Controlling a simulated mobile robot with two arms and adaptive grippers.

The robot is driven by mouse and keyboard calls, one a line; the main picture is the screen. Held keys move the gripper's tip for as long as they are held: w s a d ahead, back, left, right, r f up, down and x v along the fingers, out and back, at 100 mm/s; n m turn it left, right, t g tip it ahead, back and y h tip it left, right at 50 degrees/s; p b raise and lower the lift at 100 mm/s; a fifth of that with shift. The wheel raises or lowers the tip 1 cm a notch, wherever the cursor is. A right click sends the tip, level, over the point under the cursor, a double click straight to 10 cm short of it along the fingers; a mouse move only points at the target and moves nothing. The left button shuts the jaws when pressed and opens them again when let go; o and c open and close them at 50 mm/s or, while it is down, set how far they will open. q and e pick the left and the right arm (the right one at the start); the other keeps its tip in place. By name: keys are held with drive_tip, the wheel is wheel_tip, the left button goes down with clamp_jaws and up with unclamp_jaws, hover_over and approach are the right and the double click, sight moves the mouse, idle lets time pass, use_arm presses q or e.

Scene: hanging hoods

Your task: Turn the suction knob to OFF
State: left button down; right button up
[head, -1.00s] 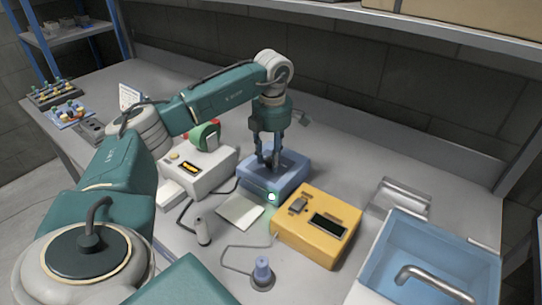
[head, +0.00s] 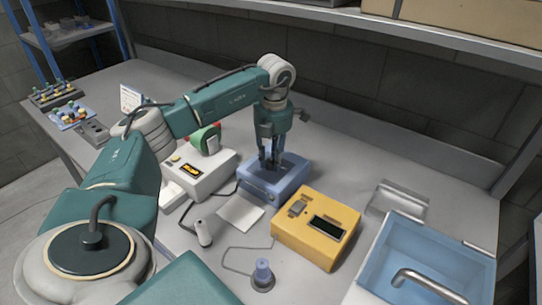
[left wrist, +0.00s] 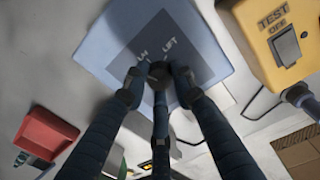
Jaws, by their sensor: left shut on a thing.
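A blue box (head: 285,183) stands mid-table, left of a yellow box. My left gripper (head: 270,165) points down onto its top. In the left wrist view the box top (left wrist: 105,45) carries a dark panel (left wrist: 170,30) with white lettering; "LIFT" reads, another word is partly covered. A small dark round knob (left wrist: 158,72) sits between the fingertips of my left gripper (left wrist: 156,80), which is shut on it. The knob's pointer and the OFF mark cannot be made out. My right gripper is not in view.
The yellow box (head: 290,238) with a switch and display is close at the right. A white device (head: 205,180) stands left, a blue sink (head: 385,250) at far right. A small bluish knob-topped piece (head: 263,275) and a white handpiece (head: 203,233) lie in front.

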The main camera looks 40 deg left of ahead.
sight(273, 161)
use_arm(q)
drive_tip(key=n+p, duration=0.1)
drive_tip(key=n, duration=0.2)
drive_tip(key=shift+r+n, duration=0.15)
drive_tip(key=shift+n, duration=0.25)
drive_tip(key=shift+w+n+p, duration=0.1)
drive_tip(key=shift+n+p, duration=0.4)
drive_tip(key=shift+n, duration=1.3)
drive_tip(key=c, duration=1.4)
unclamp_jaws()
drive_tip(key=shift+c, duration=0.2)
wheel_tip(273, 161, up, 12)
drive_tip(key=shift+w+d, duration=0.15)
drive_tip(key=shift+d, duration=0.1)
